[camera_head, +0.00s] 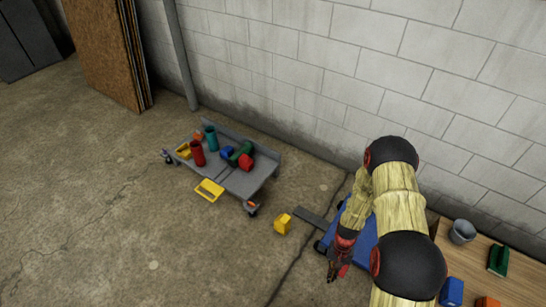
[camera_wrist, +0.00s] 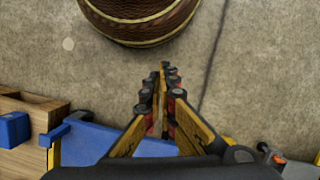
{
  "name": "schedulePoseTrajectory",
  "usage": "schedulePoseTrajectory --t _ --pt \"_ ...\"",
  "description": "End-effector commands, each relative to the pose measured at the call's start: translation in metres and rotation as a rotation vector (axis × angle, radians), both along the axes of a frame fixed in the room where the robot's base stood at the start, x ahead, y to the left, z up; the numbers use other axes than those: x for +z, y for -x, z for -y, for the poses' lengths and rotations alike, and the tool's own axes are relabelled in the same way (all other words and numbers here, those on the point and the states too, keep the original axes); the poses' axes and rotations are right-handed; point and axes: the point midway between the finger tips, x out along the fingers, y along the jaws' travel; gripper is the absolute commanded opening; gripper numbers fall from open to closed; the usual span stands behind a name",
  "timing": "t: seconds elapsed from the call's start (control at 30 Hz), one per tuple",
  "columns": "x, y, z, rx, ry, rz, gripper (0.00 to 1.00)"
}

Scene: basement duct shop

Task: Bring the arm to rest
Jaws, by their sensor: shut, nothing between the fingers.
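My arm reaches down from the lower right of the head view, over a blue platform. My gripper (camera_head: 336,270) hangs over the bare concrete floor beside the platform's left front edge. In the wrist view my gripper (camera_wrist: 164,75) has its two fingers together, with nothing between them. It points over open floor. The blue platform (camera_wrist: 105,140) lies below and to the left of the fingers in that view. In the head view the blue platform (camera_head: 364,242) is partly hidden by my arm.
A wooden table (camera_head: 513,272) at right holds a grey bucket (camera_head: 461,232), a green block (camera_head: 498,259) and blue and orange blocks. A grey cart (camera_head: 240,184) with coloured items stands by the wall. A yellow block (camera_head: 283,224) lies on the floor. Floor at left is clear.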

Motion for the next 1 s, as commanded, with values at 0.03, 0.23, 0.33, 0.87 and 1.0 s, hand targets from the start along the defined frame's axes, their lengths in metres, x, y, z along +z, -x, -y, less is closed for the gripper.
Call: schedulePoseTrajectory --t 0.03,0.23,0.33,0.87,1.0 --pt "0.03 -0.008 -0.001 0.016 -0.004 0.007 0.0" --pt "0.133 -0.017 -0.006 0.073 -0.017 0.017 0.0" --pt "0.182 -0.016 -0.009 0.099 -0.017 0.03 0.0" --pt "0.395 0.033 -0.025 0.22 0.02 0.196 0.0" --pt "0.437 0.052 -0.028 0.244 0.04 0.273 0.0"
